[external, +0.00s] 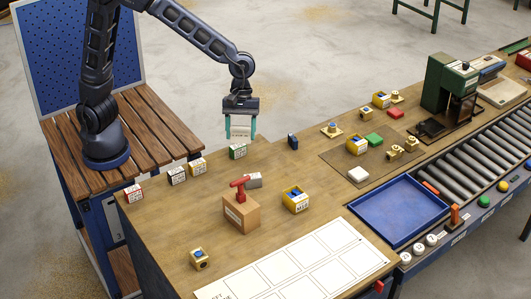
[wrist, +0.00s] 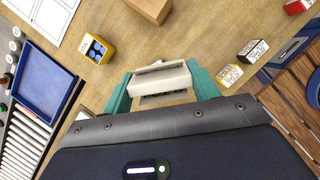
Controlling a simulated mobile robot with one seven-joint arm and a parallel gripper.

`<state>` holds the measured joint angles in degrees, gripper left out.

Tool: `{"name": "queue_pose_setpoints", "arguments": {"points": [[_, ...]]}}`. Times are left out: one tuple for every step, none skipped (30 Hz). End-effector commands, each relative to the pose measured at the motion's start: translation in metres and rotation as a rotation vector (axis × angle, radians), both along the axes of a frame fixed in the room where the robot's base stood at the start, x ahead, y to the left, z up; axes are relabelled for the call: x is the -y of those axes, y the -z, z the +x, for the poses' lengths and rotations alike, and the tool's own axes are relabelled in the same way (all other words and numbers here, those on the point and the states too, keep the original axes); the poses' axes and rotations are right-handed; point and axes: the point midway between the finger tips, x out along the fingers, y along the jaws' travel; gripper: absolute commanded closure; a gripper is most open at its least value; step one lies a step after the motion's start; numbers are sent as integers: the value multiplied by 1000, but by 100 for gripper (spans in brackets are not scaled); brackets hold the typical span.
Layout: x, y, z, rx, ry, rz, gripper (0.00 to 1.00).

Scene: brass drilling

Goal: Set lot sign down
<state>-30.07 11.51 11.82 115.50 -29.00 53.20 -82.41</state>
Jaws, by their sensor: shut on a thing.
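My gripper (external: 240,136) hangs above the back edge of the wooden bench, its teal fingers pointing down. It is shut on a small whitish sign (external: 240,131), which I take to be the lot sign. In the wrist view the sign (wrist: 160,79) sits between the two teal fingers, pale face up; its lettering is not readable. In the external view it is held clear of the bench top (external: 165,220). A green-marked sign block (external: 237,151) stands on the bench just below the gripper.
A cardboard box (external: 240,213) with a red tool, a grey block (external: 254,180) and a yellow bin (external: 295,199) stand nearby. Bare wood lies between. A blue tray (external: 397,211) is right.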

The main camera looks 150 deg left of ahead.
Motion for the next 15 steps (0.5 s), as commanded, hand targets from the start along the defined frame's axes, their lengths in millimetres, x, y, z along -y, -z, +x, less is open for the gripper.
{"name": "queue_pose_setpoints", "arguments": {"points": [[23, -1, 2, 0, 93, 0, 64], [37, -1, 2, -2, 154, -1, 64], [54, -1, 1, -2, 232, -1, 64], [68, -1, 1, -1, 292, -2, 64], [81, -1, 0, -1, 351, -4, 64], [96, -1, -2, -1, 427, -5, 64], [108, -2, -4, 0, 482, -6, 64], [119, -2, -5, 1, 535, -8, 64], [132, -2, -8, 3, 600, -12, 64], [141, -2, -10, 4, 645, -13, 64], [150, -3, -12, 5, 688, -14, 64], [160, -3, -15, 6, 738, -17, 64], [166, -3, -17, 7, 772, -19, 64], [171, -3, -18, 9, 800, -20, 64], [177, -3, -20, 11, 832, -23, 64]]}}
